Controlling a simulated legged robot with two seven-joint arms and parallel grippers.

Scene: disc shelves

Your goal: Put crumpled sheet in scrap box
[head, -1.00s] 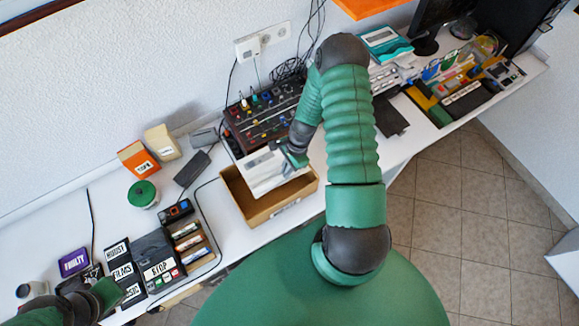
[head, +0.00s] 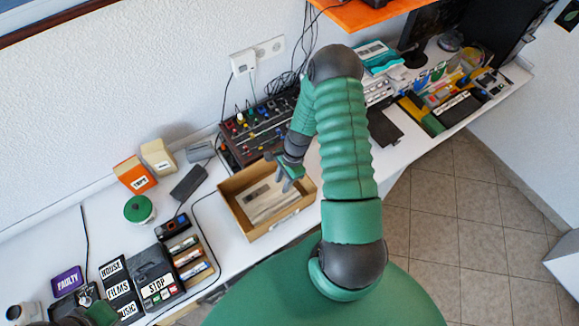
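The crumpled sheet (head: 264,200), pale grey with a darker printed patch, lies inside the open brown scrap box (head: 256,232) on the white table. My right gripper (head: 283,180) is above the back right part of the box, close to the sheet. Its fingers look parted with nothing between them, and the sheet lies below, apart from them. My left gripper (head: 88,312) shows only partly at the bottom left corner, by the black labelled boxes; its fingers are too hidden to judge.
A mixer panel (head: 258,128) with cables stands behind the box. A monitor and a tray of coloured items stand at the right.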

